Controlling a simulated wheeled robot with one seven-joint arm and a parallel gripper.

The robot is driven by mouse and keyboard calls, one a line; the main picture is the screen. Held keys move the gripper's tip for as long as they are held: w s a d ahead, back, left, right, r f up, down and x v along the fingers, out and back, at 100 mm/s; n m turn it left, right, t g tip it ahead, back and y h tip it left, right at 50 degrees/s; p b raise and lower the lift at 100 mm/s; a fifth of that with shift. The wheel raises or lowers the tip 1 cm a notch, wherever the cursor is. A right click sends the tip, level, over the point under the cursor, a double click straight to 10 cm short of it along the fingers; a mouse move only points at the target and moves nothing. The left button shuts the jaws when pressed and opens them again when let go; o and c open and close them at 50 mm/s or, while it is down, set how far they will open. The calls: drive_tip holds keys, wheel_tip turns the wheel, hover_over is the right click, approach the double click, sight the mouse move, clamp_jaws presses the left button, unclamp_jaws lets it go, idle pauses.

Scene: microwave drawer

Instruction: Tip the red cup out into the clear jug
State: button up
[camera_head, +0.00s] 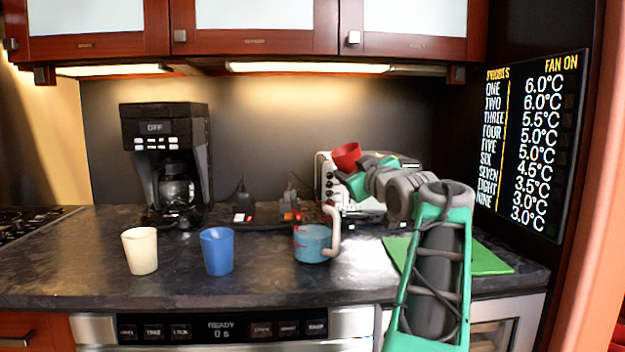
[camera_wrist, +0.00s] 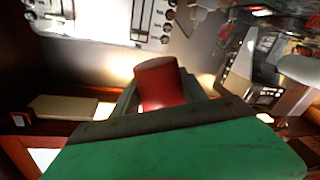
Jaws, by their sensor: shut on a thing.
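The red cup (camera_head: 346,156) is held up in the air, above the counter and in front of the white appliance at the back, slightly tilted. My gripper (camera_head: 353,174) is shut on it; the wrist view also shows the red cup (camera_wrist: 160,82) between the fingers. The cup's contents cannot be seen. The jug (camera_head: 312,243) looks see-through and bluish, with a big beige handle (camera_head: 333,230) on its right. It stands upright on the counter, below and left of the cup and apart from it.
A cream cup (camera_head: 140,251) and a blue cup (camera_head: 217,251) stand left of the jug. A black coffee maker (camera_head: 166,150) is at the back left. The white appliance (camera_head: 327,180) stands behind my gripper. A green mat (camera_head: 490,261) lies at the right. Cabinets (camera_head: 260,41) hang above.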

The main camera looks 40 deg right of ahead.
sight(356, 152)
drive_tip(key=m+p, duration=0.1)
drive_tip(key=r+m+p, duration=0.1)
drive_tip(key=m+p, duration=0.1)
drive_tip(key=shift+s+d+y, duration=0.1)
drive_tip(key=shift+d+y, duration=0.2)
drive_tip(key=shift+d, duration=0.1)
drive_tip(key=shift+f+m+b, duration=0.3)
drive_tip(key=shift+f+b, duration=0.2)
drive_tip(key=shift+r+p, duration=1.55)
drive_tip(key=shift+r, duration=0.45)
